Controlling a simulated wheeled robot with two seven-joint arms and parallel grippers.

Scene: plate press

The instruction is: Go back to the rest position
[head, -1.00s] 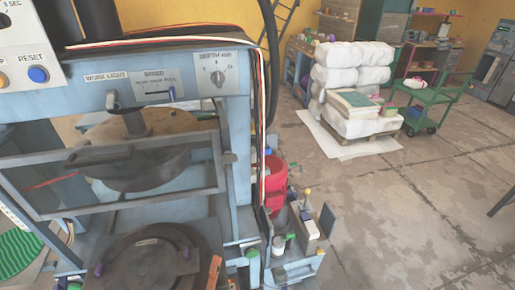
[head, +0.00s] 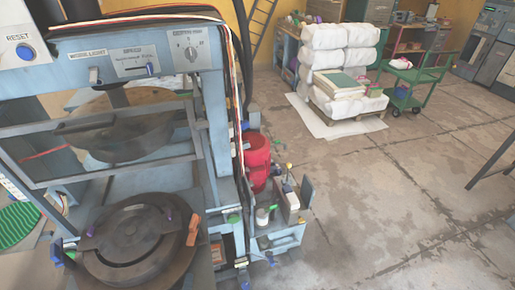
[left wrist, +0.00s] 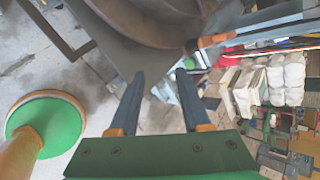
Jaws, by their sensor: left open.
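My left gripper (left wrist: 160,74) shows in the left wrist view with its two dark fingers apart and nothing between them. It is beside the press, whose dark round plate and an orange handle (left wrist: 214,40) show beyond the fingertips. Neither gripper shows in the head view, and my right gripper is in no view. The blue press (head: 205,130) fills the left of the head view. Its upper round plate (head: 125,140) hangs behind a frame bar, above a lower dark round plate (head: 130,243) with an orange part (head: 193,230) at its right.
A red container (head: 257,150) and a small blue caddy (head: 283,236) with bottles stand right of the press. Stacked white sacks (head: 335,50) sit on a pallet, with a green cart (head: 405,98) behind. Open concrete floor lies at the right.

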